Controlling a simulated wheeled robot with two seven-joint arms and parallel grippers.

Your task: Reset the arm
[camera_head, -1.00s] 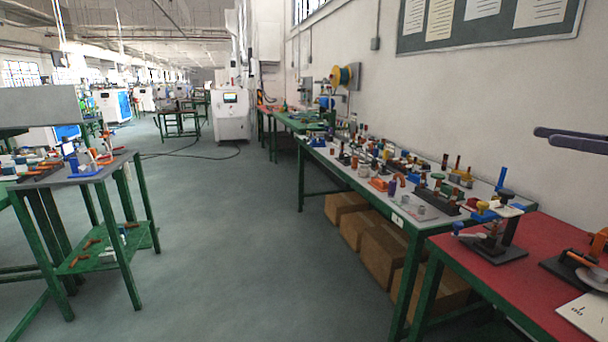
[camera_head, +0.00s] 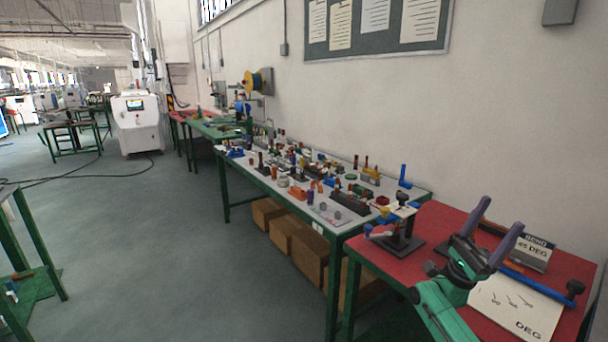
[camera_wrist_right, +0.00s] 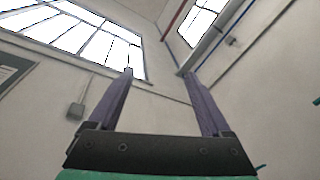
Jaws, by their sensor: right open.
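My right gripper (camera_head: 497,228) stands above the red table (camera_head: 440,222) at the lower right of the head view. Its green wrist comes up from the bottom edge, and its two purple fingers point up and are spread apart with nothing between them. In the right wrist view the same open gripper (camera_wrist_right: 165,90) points toward the wall and windows. My left gripper does not show.
The red table holds a black stand (camera_head: 403,243), a "45 DEG" box (camera_head: 531,252) and a white "DEG" sheet (camera_head: 515,308). A grey-topped table (camera_head: 232,163) with many small parts adjoins it, with boxes (camera_head: 308,254) underneath.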

